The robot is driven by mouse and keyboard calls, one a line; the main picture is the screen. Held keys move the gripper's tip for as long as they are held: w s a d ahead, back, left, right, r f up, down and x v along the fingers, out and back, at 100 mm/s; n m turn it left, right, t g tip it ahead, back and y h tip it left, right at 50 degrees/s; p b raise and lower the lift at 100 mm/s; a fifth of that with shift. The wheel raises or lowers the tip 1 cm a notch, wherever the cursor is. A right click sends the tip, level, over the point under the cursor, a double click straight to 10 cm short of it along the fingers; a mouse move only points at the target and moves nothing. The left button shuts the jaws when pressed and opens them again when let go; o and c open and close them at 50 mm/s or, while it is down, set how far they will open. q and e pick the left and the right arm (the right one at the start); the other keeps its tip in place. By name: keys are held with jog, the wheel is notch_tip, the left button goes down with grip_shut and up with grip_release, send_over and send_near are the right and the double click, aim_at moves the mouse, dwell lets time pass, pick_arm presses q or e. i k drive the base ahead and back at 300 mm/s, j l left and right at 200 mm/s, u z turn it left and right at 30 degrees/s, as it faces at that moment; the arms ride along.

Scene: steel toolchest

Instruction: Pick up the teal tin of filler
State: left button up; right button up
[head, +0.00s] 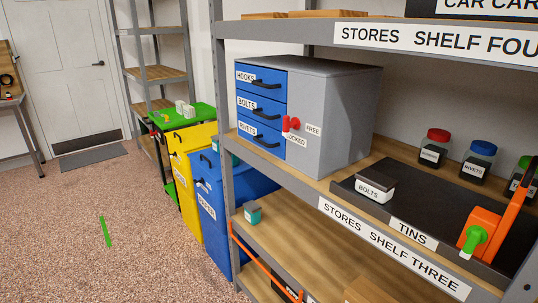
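A small teal tin (252,212) with a dark lid and a pale label stands upright at the left end of the lower wooden shelf (310,232). The label is too small to read. It is just right of the shelf's grey front post (228,170). Another teal patch (235,147) shows behind that post, mostly hidden. Neither of my grippers is in view.
Above the tin, a grey toolchest (340,110) with blue drawers stands on the shelf. An orange rail (262,268) crosses the lower shelf's front. Bins stand left; floor is mostly clear.

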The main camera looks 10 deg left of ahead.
aim_at(235, 159)
jog(key=i+j+z, duration=0.4)
jog(key=j+z, duration=0.2)
jog(key=j, duration=0.15)
jog(key=i+j+z, duration=0.15)
jog(key=j, duration=0.3)
jog(key=i+j+z, duration=0.1)
jog(key=j, duration=0.35)
jog(key=i+j, duration=0.15)
jog(key=j, duration=0.4)
jog(key=i+j+z, duration=0.1)
jog(key=j, duration=0.4)
jog(key=i+j, duration=0.15)
jog(key=j, duration=0.4)
jog(key=i+j+z, duration=0.1)
jog(key=j, duration=0.45)
jog(key=i+j, duration=0.1)
jog(key=j, duration=0.45)
